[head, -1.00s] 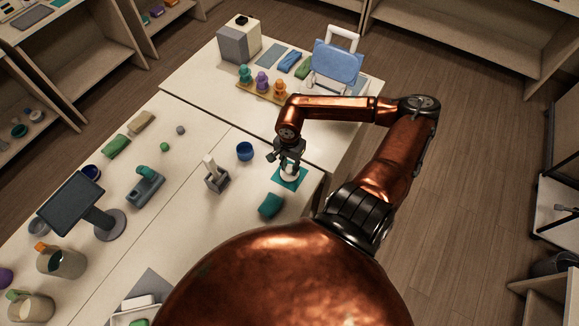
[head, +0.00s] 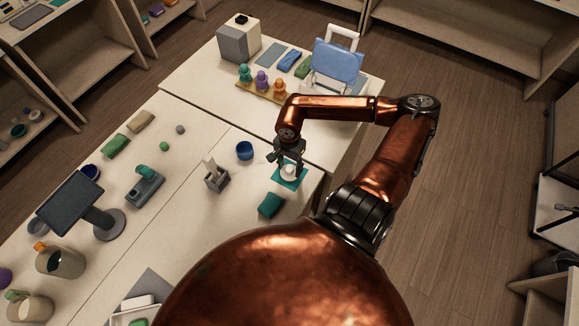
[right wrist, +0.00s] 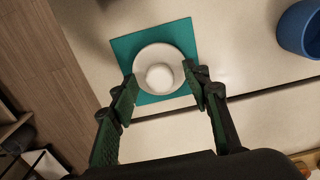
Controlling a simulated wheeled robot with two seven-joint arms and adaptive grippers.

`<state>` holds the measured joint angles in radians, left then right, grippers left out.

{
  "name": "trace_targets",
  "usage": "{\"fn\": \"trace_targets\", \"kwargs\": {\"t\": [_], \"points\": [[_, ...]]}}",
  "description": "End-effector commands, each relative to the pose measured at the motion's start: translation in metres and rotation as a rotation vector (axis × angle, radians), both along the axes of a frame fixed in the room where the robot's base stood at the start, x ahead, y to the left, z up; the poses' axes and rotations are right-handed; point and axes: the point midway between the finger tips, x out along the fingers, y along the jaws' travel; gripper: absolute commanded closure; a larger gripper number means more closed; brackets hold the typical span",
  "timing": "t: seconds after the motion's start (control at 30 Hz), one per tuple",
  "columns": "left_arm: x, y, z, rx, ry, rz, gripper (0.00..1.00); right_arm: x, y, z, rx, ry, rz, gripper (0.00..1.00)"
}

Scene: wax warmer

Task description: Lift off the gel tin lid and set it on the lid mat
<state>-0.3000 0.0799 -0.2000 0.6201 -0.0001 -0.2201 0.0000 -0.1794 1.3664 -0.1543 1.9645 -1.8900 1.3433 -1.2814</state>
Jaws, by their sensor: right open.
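A white round lid with a knob (head: 289,170) lies on the teal square lid mat (head: 299,182). In the right wrist view the lid (right wrist: 160,76) sits flat on the mat (right wrist: 125,45), knob up, within its edges. My right gripper (head: 288,160) is open and empty just above the lid. In the right wrist view its fingers (right wrist: 161,80) stand apart on either side of the lid. An open blue round container (head: 244,150) stands to the left of the mat; I cannot tell if it is the gel tin. My left gripper is not in view.
A teal block (head: 271,205) lies in front of the mat. A grey holder (head: 215,178) stands to the left. A wooden rack with coloured figures (head: 262,88) and a blue chair-like stand (head: 338,62) are further back. Bare table lies between the holder and the blue container.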

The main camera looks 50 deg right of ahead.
Motion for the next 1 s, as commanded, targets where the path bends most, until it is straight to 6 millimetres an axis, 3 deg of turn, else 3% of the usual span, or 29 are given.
{"fn": "trace_targets", "kwargs": {"t": [0.5, 1.0], "points": [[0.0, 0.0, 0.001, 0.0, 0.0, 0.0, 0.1, 0.0, 0.0, 0.001, 0.0, 0.0, 0.0, 0.56], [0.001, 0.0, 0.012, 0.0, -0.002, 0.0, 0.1, 0.0, 0.0, 0.019, 0.0, 0.0, 0.0, 0.56]]}}
